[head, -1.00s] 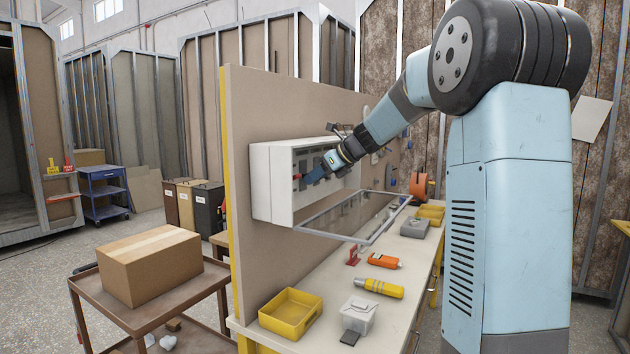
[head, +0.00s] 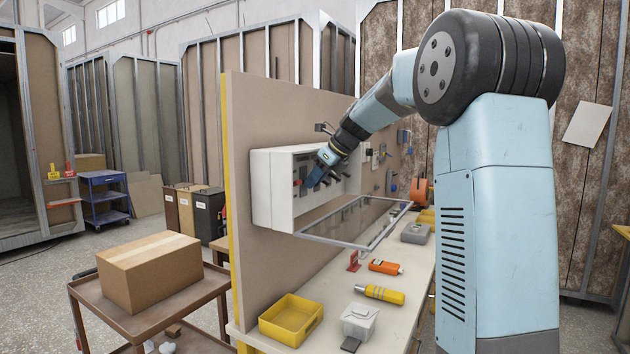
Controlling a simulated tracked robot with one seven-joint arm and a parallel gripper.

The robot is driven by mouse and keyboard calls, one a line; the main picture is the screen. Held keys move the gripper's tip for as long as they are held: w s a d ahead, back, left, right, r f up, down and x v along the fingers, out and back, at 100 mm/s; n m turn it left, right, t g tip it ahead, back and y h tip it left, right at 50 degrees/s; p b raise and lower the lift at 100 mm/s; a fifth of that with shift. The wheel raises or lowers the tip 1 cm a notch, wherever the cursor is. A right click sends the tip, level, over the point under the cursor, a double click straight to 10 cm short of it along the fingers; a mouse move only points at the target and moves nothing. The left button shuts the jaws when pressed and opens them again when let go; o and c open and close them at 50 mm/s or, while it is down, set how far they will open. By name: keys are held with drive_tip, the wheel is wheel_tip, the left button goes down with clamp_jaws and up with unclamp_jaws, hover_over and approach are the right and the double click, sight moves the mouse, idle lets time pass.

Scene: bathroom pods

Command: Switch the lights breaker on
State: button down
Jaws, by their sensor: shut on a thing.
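The white breaker box (head: 270,190) is fixed to the beige panel. Its clear framed door (head: 352,228) hangs open below it. My gripper (head: 309,184) reaches into the open front of the box from the upper right, angled down. Its jaws are shut on a small part at the row of breakers, which looks like a breaker lever. The fingers hide most of that part, and I cannot read which breaker it is or its position. A small red part (head: 297,183) shows just left of the fingertips. Dark breaker parts show right of the gripper.
The bench below holds a yellow tray (head: 291,320), a grey-white box (head: 359,321), a yellow tool (head: 380,294) and an orange device (head: 385,267). A carton (head: 149,270) stands on a brown cart at left. More fittings are mounted on the panel to the right.

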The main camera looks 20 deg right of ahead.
drive_tip(key=c, duration=1)
unclamp_jaws()
drive_tip(key=shift+c, duration=0.2)
drive_tip(key=v, duration=1.3)
drive_tip(key=shift+r, duration=0.3)
drive_tip(key=shift+s, duration=0.15)
drive_tip(key=s+a+f+n+h, duration=0.2)
drive_tip(key=s+a+f+n, duration=0.15)
drive_tip(key=s+n, duration=0.45)
drive_tip(key=s+a+f+n+h, duration=0.1)
drive_tip(key=s+a+f+n, duration=0.3)
drive_tip(key=s, duration=0.6)
drive_tip(key=s+d+f+n+h, duration=0.1)
drive_tip(key=s+f+n+h, duration=0.1)
drive_tip(key=s+f+n, duration=1.2)
drive_tip(key=s+n, duration=0.1)
drive_tip(key=s, duration=0.2)
drive_tip(key=shift+h, duration=0.3)
